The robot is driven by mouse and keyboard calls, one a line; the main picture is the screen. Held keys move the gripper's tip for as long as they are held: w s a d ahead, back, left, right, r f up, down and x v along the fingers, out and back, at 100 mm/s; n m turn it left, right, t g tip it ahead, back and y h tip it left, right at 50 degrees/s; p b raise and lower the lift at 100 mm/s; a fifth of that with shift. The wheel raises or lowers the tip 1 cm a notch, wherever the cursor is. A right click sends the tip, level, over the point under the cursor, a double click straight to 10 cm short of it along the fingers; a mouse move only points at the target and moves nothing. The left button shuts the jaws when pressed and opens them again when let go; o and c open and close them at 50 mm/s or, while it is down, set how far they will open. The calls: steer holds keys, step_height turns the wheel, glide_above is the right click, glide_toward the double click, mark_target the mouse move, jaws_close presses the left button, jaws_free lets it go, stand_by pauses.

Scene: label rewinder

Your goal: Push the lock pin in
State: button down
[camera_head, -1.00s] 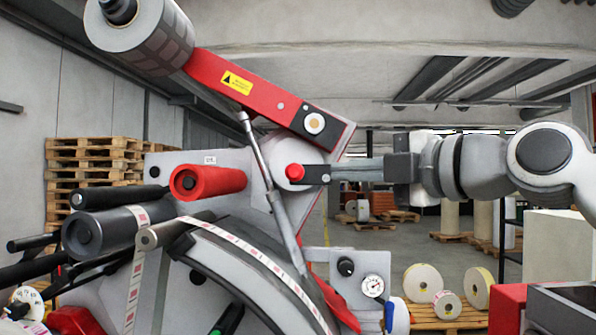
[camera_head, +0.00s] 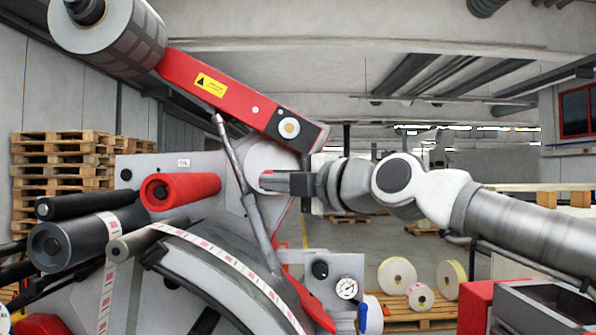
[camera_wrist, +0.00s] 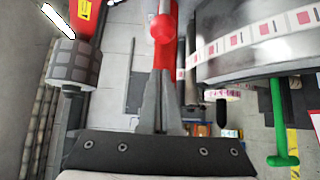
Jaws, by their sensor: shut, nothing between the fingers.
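The lock pin's red knob (camera_wrist: 162,28) shows in the wrist view, just beyond my fingertips. In the head view my gripper (camera_head: 270,182) reaches in from the right and covers most of the knob, leaving only a sliver of red. The knob sits on the pale round hub at the lower end of the red arm (camera_head: 232,98). My gripper is shut and empty, and its fingers (camera_wrist: 160,76) come together in the wrist view. I cannot tell whether they touch the knob or how deep the pin sits.
A red roller (camera_head: 185,190) sticks out left of my fingertips, with black rollers (camera_head: 90,203) beyond it. A pressure gauge (camera_head: 346,288) is lower right. Pallets (camera_head: 60,165) stand at the back left.

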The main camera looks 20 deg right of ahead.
steer(key=shift+w+d+p, duration=0.35)
steer(key=shift+w, duration=0.55)
steer(key=shift+w+d+p, duration=0.3)
steer(key=shift+w+d, duration=0.05)
steer(key=shift+w, duration=0.5)
steer(key=shift+w, duration=0.1)
steer(key=w, duration=0.1)
steer(key=w+d+b, duration=0.1)
steer(key=w, duration=0.1)
steer(key=shift+d+r+b, duration=0.1)
steer(key=shift+b, duration=0.2)
